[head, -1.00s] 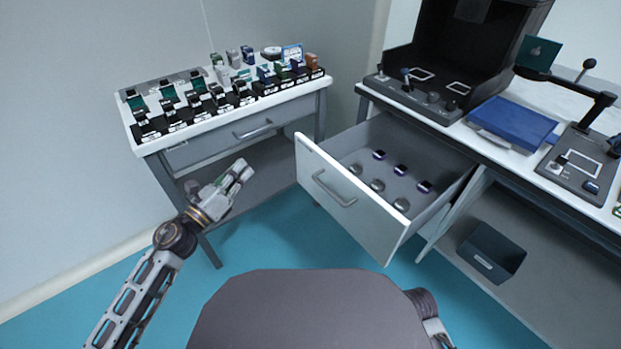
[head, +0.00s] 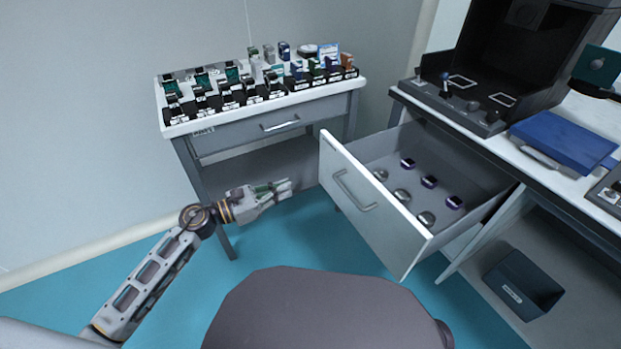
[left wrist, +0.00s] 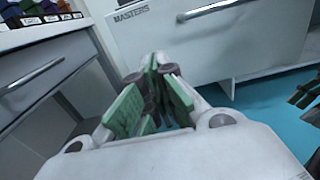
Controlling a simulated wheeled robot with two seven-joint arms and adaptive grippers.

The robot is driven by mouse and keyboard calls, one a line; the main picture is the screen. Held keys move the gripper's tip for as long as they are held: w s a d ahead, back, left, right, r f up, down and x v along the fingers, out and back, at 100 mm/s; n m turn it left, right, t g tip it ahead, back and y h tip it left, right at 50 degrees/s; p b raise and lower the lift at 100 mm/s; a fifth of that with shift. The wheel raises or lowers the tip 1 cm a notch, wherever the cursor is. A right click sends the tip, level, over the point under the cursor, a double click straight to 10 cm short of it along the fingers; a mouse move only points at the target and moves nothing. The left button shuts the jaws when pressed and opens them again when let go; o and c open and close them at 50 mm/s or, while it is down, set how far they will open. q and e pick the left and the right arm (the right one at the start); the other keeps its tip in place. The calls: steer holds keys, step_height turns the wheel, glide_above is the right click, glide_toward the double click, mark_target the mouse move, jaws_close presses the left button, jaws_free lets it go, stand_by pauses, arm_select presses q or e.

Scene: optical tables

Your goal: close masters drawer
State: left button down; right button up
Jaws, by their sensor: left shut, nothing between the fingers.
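The masters drawer (head: 372,205) stands pulled open under the right-hand bench in the head view. It holds several small round silver and dark purple pieces. Its front, with the word MASTERS and a bar handle, also shows in the left wrist view (left wrist: 165,45). My left gripper (head: 288,186) is shut and empty. It is to the left of the drawer front, pointing toward it, with a gap between them. In the left wrist view its green-padded fingers (left wrist: 158,80) lie before the drawer front. My right gripper is not visible in the head view.
A side table (head: 180,128) with rows of small devices and its own shut drawer (head: 270,126) stands at the left. The bench holds a dark machine (head: 452,102) and a blue case (head: 565,142). A dark bin (head: 522,284) is on the shelf below. Blue floor lies free before the drawer.

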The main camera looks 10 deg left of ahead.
arm_select(q)
steer(key=shift+w+d, duration=0.1)
steer(key=b, duration=0.1)
glide_toward(335, 169)
steer(key=shift+x, duration=1.15)
steer(key=x, duration=0.2)
steer(key=shift+w+d+f, duration=0.15)
steer(key=shift+w+f, duration=0.05)
steer(key=shift+w+d, duration=0.2)
steer(key=shift+d, duration=0.1)
steer(key=shift+b+x, duration=0.4)
steer(key=shift+x, duration=0.35)
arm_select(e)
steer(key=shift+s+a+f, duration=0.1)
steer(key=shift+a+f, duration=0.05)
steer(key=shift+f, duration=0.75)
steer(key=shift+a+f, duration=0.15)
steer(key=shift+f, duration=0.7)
arm_select(q)
steer(key=shift+w+d, duration=0.1)
steer(key=shift+w, duration=0.05)
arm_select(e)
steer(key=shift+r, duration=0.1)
